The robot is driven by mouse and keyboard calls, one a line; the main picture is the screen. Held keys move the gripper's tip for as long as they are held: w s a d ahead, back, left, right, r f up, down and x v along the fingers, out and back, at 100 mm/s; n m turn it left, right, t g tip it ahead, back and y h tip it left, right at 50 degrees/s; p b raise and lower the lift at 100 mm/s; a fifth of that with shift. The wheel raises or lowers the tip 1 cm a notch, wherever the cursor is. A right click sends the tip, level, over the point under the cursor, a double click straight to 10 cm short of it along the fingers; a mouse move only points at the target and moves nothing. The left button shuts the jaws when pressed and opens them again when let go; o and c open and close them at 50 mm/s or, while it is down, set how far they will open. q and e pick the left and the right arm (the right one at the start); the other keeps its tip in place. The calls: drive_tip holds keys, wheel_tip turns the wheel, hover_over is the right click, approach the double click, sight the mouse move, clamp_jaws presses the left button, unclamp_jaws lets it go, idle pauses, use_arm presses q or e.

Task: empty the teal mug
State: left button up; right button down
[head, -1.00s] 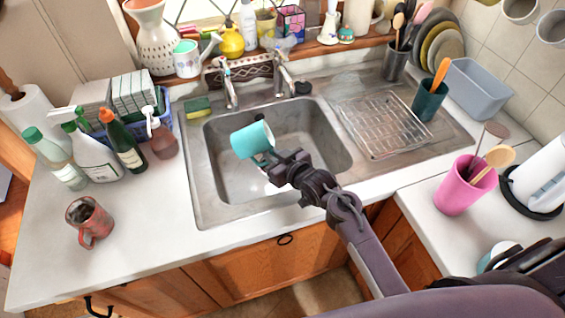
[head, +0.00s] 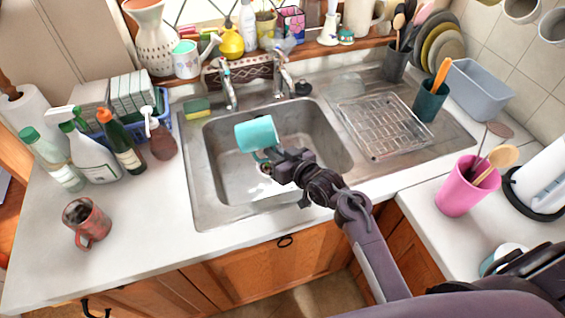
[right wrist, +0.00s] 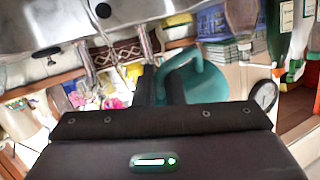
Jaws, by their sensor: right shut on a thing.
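The teal mug (head: 257,134) is held over the sink basin (head: 300,135) in the head view, lying on its side and tilted. My right gripper (head: 268,160) is shut on the mug at its handle, below the body. In the right wrist view the teal mug (right wrist: 205,82) and its handle sit at the fingers of my right gripper (right wrist: 160,85). I cannot see into the mug, so its contents are hidden. Something small and pale shows just below the gripper in the basin; I cannot tell what it is. My left gripper is not in view.
A tap (head: 228,85) stands behind the basin, with a sponge (head: 197,108) to its left. A wire rack (head: 385,125) lies on the drainer. A red mug (head: 87,222) with dark contents stands on the left counter. Bottles crowd the counter behind it.

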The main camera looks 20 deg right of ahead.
drive_tip(key=shift+d+r, duration=0.1)
drive_tip(key=shift+r, duration=0.2)
drive_tip(key=shift+w+a+r+m+t+y, duration=0.15)
drive_tip(key=shift+a+m+t+y, duration=0.1)
drive_tip(key=shift+m+t+y, duration=0.25)
idle(0.4)
drive_tip(key=shift+d+m, duration=0.1)
drive_tip(key=shift+m, duration=0.2)
idle(0.3)
drive_tip(key=shift+r+m+t+y+b, duration=0.1)
drive_tip(key=shift+m+t+y+b, duration=0.25)
drive_tip(key=shift+m+t, duration=0.25)
idle(0.3)
